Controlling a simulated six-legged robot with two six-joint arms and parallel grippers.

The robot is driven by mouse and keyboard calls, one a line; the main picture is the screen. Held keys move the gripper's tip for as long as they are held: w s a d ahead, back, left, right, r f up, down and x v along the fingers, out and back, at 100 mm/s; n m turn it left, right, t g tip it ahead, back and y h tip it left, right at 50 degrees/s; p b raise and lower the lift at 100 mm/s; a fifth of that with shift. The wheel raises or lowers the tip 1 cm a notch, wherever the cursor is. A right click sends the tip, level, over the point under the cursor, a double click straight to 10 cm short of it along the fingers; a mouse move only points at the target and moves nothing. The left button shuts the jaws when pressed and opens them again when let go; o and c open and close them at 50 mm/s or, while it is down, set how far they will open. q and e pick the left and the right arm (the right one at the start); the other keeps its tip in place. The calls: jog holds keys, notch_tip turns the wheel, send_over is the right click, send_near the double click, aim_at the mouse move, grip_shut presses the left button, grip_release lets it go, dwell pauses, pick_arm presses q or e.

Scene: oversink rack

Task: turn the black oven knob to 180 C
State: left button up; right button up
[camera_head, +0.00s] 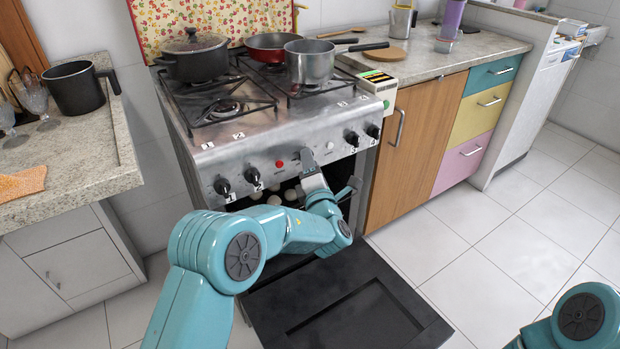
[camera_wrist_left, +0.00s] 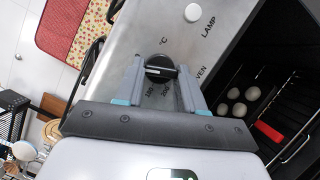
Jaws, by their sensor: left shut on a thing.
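The black oven knob (camera_wrist_left: 160,72) is between the two grey fingers of my left gripper (camera_wrist_left: 158,66) in the left wrist view. The fingers are shut on it from both sides. A white line runs across its face, roughly level in that picture. Printed marks "°C", "LAMP" and partly hidden numbers and "OVEN" surround it; I cannot read the exact setting. In the head view my left gripper (camera_head: 306,160) is at the middle of the stove's steel front panel (camera_head: 225,165) and hides the knob. My right gripper is out of view.
The black oven door (camera_head: 345,312) is folded down below my left arm. Pale round buns (camera_wrist_left: 233,93) lie inside the oven. Black burner knobs (camera_head: 222,187) sit at both ends of the panel. Pots, including a steel saucepan (camera_head: 310,62), stand on top. Floor at right is clear.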

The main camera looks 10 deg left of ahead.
pick_arm(q)
jog(key=shift+w+d+f+n+g+y+b, duration=0.15)
jog(key=shift+n+g+y+b, duration=0.4)
jog(key=shift+n+y+b, duration=2.05)
jog(key=shift+w+d+r+n+g+y+b, duration=0.1)
jog(key=shift+n+g+y+b, duration=0.7)
jog(key=shift+n, duration=3.55)
jog(key=shift+w+d+f+n+g+y+b, duration=0.25)
jog(key=shift+n+y+b, duration=0.85)
jog(key=shift+n+b, duration=1.7)
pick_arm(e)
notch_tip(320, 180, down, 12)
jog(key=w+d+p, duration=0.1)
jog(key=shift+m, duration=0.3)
pick_arm(q)
jog(key=shift+s+a+r+n, duration=0.1)
jog(key=shift+a+r+n, duration=0.05)
jog(key=shift+n, duration=0.7)
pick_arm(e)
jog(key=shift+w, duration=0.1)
pick_arm(q)
jog(key=o, duration=1)
jog(key=shift+o, duration=0.2)
jog(key=p+v, duration=0.2)
jog(key=v, duration=1)
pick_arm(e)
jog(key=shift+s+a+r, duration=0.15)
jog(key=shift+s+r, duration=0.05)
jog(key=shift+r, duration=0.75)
